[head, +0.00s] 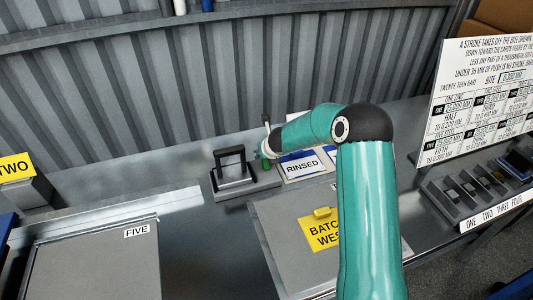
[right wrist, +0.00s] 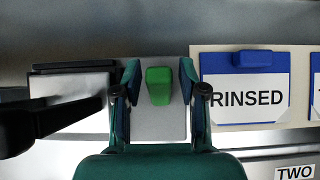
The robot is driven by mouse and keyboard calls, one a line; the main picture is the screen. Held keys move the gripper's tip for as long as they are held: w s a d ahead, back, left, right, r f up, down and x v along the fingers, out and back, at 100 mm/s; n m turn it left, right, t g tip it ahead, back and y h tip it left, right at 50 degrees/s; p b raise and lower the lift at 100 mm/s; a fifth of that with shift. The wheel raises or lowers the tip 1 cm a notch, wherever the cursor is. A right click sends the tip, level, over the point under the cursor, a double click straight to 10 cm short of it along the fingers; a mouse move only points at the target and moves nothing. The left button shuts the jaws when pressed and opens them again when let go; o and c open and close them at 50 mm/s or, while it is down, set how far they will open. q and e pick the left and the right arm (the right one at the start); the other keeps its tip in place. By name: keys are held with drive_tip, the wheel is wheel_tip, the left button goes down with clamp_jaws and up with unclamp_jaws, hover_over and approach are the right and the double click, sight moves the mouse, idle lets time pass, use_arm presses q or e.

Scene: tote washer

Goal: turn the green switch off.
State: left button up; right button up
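The green switch (right wrist: 158,87) is a small green block on a light grey plate (right wrist: 160,125) in the right wrist view. My right gripper (right wrist: 159,76) is open, with one finger to each side of the switch and a gap of plate showing on both sides. In the head view my right gripper (head: 266,149) is at the back of the bench, partly hidden by its own wrist. A bit of green shows under it there, but I cannot make out the switch's lever position. My left gripper is not in view.
A black handle frame (head: 230,163) stands just left of the gripper. The RINSED card (head: 302,167) lies to its right. A yellow-labelled BATCH panel (head: 282,238) is nearer. A sign board (head: 480,95) and a row of small switches (head: 470,190) are at right.

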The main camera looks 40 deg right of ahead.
drive_tip(key=shift+f, duration=0.1)
drive_tip(key=v, duration=1.2)
idle(0.4)
